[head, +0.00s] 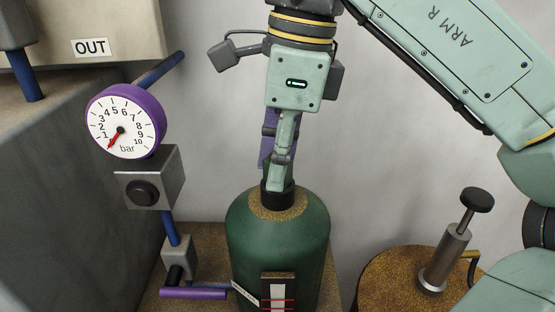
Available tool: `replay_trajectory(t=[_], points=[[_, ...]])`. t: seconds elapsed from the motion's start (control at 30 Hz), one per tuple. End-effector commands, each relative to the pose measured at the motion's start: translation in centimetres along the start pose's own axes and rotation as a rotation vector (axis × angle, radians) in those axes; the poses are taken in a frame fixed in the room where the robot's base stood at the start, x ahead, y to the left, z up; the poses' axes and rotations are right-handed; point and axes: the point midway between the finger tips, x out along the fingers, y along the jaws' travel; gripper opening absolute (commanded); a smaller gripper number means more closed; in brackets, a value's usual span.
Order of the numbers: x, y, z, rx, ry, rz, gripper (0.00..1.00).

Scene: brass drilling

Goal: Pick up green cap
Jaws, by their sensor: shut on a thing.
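My gripper (279,187) points down over the neck of a dark green bottle (278,240). It is shut on the green cap, which is mostly hidden behind the fingers. A dark green sliver (267,173) shows beside the near finger, just above the black collar (286,198) on the bottle neck. I cannot tell whether the cap touches the collar or is clear of it. The bottle stands upright.
A purple-rimmed pressure gauge (122,124) and a valve block (148,178) stand at the left, with a purple lever (193,293) low down. A hand pump (446,255) stands on a brown round top (380,277) at the right. A purple piece (265,150) shows behind my gripper.

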Motion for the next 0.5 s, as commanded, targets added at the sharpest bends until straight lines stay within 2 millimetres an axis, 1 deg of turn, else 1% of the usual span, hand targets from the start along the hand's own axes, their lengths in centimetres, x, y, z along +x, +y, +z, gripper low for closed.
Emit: replay_trajectory(t=[0.03, 0.17, 0.33, 0.37, 0.4, 0.5], points=[[-0.6, 0.0, 0.1, 0.000, 0.000, 0.000, 0.00], [-1.9, 0.0, 0.3, 0.000, 0.000, 0.000, 0.00], [-3.9, 0.0, 0.6, 0.000, 0.000, 0.000, 0.00], [-3.6, 0.3, 0.7, -0.002, 0.002, -0.001, 0.00], [-3.1, 1.3, 1.1, -0.004, 0.003, -0.002, 0.00], [-3.2, 3.4, 2.0, -0.004, 0.003, -0.002, 0.00]])
